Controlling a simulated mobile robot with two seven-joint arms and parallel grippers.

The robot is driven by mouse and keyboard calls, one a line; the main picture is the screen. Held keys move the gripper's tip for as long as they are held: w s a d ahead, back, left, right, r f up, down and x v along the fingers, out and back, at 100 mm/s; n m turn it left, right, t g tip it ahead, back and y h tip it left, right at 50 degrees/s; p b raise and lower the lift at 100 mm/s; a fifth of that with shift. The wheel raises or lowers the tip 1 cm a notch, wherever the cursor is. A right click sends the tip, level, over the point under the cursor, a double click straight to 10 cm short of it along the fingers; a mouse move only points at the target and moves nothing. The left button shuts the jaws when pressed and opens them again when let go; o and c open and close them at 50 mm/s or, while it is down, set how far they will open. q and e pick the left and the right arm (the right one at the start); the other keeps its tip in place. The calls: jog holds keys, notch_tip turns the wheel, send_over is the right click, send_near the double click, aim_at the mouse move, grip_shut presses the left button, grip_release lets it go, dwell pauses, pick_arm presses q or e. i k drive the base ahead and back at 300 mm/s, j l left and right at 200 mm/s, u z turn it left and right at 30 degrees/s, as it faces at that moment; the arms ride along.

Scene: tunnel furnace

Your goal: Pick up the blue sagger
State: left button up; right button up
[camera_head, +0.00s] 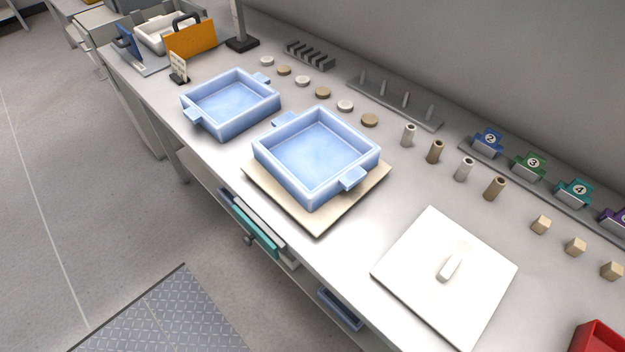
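Two light blue square saggers with side tabs show in the head view, both upright and empty. The nearer blue sagger (316,155) sits on a flat cream square plate (319,222) in the middle of the bench. The other blue sagger (232,103) stands farther back to the left, directly on the bench top. The two are apart, with a narrow gap between them.
A white lid with a handle (445,279) lies on the bench (370,226) at right. Small discs (322,93), cylinders (464,169) and cubes (575,246) line the back. An orange panel (190,39) stands far left; a red bin (600,338) is at lower right.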

aim_at(315, 155)
jog(key=k+l+u, duration=0.1)
jog(key=k+l, duration=0.2)
jog(key=k+l+u, duration=0.15)
jog(key=k, duration=0.35)
jog(key=k+l+u, duration=0.1)
jog(key=k+l, duration=0.2)
jog(key=k+l+u, duration=0.15)
jog(key=k, duration=0.4)
